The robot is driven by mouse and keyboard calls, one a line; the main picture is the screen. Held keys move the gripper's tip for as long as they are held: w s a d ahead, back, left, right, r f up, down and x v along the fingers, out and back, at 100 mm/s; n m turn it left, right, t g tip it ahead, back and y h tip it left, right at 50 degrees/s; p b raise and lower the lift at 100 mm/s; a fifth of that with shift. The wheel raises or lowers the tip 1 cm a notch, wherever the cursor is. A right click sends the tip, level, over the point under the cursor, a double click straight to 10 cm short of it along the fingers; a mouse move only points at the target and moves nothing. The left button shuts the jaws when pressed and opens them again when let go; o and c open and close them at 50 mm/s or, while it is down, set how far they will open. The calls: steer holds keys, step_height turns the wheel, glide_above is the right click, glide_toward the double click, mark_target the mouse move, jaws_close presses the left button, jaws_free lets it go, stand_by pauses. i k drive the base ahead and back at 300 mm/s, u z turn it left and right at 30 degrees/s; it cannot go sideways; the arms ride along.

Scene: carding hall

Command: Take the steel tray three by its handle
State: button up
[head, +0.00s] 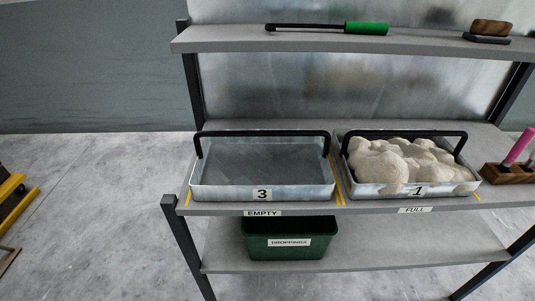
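The steel tray three (262,193) stands on the middle shelf, above the label EMPTY. It is a shallow grey metal tray with a "3" on its front wall, and its inside looks bare. Its black handle (262,134) arches across the tray from side to side, upright and free. My gripper is not in the head view.
Steel tray 1 (408,189), heaped with pale fluff (400,160), stands close on the right above the label FULL. A wooden block with a pink-handled tool (519,146) is farther right. The upper shelf (225,40) overhangs behind. A green DROPPINGS bin (290,253) is below.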

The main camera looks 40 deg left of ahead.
mark_target(232, 165)
steer(key=z, duration=0.75)
steer(key=i, duration=0.1)
steer(key=u, duration=2.6)
steer(key=k, duration=0.85)
steer(key=u, duration=0.2)
steer(key=i, duration=0.9)
steer(key=z, duration=0.1)
